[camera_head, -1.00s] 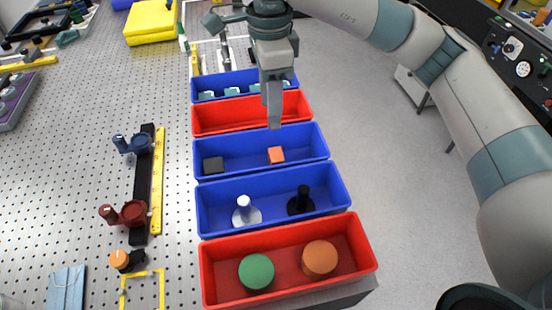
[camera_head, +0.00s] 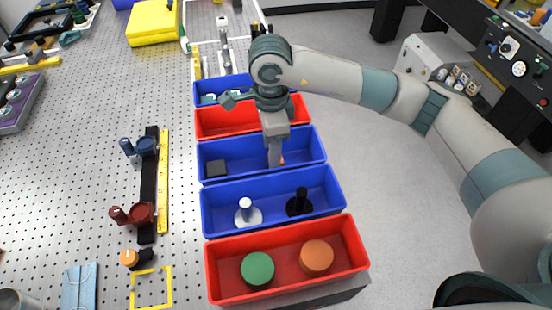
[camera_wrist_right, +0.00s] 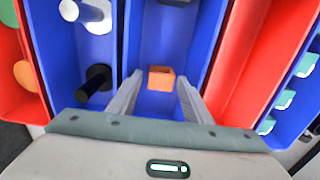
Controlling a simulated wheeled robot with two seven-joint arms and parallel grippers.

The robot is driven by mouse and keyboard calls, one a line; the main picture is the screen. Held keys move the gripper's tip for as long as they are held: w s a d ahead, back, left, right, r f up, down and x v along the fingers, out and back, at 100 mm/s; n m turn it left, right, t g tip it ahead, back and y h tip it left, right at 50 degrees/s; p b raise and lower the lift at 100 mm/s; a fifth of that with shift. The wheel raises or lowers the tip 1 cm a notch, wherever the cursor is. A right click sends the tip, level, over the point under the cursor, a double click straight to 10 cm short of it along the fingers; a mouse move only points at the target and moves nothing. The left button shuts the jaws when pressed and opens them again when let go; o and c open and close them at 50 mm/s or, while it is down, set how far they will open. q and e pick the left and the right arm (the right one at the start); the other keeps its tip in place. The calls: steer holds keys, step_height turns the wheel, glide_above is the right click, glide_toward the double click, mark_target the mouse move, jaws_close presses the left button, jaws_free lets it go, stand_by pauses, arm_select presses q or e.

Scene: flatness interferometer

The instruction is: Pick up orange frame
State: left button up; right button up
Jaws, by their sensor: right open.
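The orange frame (camera_wrist_right: 161,78) is a small orange block-like piece lying in the middle blue bin (camera_head: 217,148). In the head view only a sliver of it shows, behind my right gripper (camera_head: 275,158). In the right wrist view my right gripper (camera_wrist_right: 159,82) is open, with one finger on each side of the orange frame. Nothing is held, and a gap shows between the piece and each finger. I cannot tell exactly how high the fingertips are above the bin floor. My left gripper is not in view.
A black block (camera_head: 216,168) lies in the same bin, to the left. The adjoining blue bin holds a white post (camera_head: 246,207) and a black post (camera_head: 300,200). The front red bin (camera_head: 219,283) holds green and orange discs. An empty-looking red bin (camera_head: 214,122) lies behind.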

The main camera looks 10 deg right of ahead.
steer(key=shift+f, duration=0.1)
stand_by(0.3)
steer(key=shift+d+f+p, duration=0.25)
steer(key=shift+f+p, duration=0.3)
steer(key=shift+p, duration=0.2)
steer(key=f+p, duration=0.1)
steer(key=f, duration=0.2)
steer(key=shift+w+d+p, duration=0.15)
steer(key=shift+d+p, duration=0.15)
steer(key=shift+p, duration=0.05)
steer(key=shift+f, duration=0.5)
steer(key=shift+a, duration=0.1)
steer(key=c, duration=0.9)
